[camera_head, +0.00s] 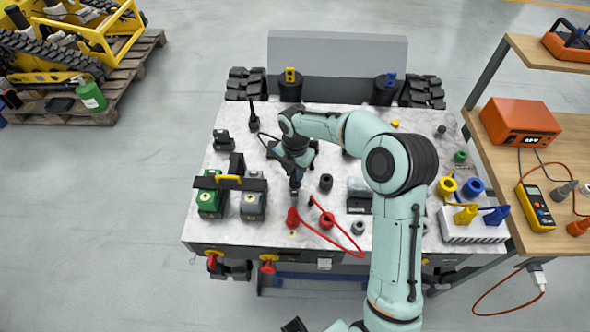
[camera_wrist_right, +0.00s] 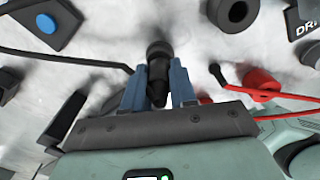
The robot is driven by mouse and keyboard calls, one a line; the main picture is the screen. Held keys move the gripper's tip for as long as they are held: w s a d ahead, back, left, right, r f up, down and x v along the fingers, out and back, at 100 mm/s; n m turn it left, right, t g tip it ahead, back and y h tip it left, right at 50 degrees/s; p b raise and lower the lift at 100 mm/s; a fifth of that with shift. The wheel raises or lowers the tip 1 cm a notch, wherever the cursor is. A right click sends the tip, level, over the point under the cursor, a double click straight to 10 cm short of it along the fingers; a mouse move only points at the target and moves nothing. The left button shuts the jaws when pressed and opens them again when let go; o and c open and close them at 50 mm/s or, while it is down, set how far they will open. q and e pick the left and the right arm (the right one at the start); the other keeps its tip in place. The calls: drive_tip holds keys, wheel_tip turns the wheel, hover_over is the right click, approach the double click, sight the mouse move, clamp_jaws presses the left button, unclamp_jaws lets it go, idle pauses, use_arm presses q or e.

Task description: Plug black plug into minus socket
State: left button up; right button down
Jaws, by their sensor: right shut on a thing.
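My right gripper (camera_head: 295,186) points down over the pale worktop. In the right wrist view its blue fingers (camera_wrist_right: 158,92) are shut on the dark body of the black plug (camera_wrist_right: 158,85). A black cable comes in from the left toward the fingers. A round dark piece shows just beyond the fingertips; I cannot tell whether it is part of the plug or a socket. A black ring-shaped socket (camera_head: 326,182) stands right of the gripper, and it also shows in the wrist view (camera_wrist_right: 233,12). No minus mark is readable. My left gripper is not in view.
Green and grey blocks (camera_head: 211,200) with a yellow-handled bar stand left. A white block with yellow and blue plugs (camera_head: 472,232) is at right.

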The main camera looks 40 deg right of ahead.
drive_tip(key=shift+f, duration=0.45)
drive_tip(key=c, duration=0.8)
unclamp_jaws()
drive_tip(key=shift+f, duration=0.1)
wheel_tip(320, 180, up, 14)
drive_tip(key=shift+f+p, duration=0.25)
drive_tip(key=shift+p, duration=0.4)
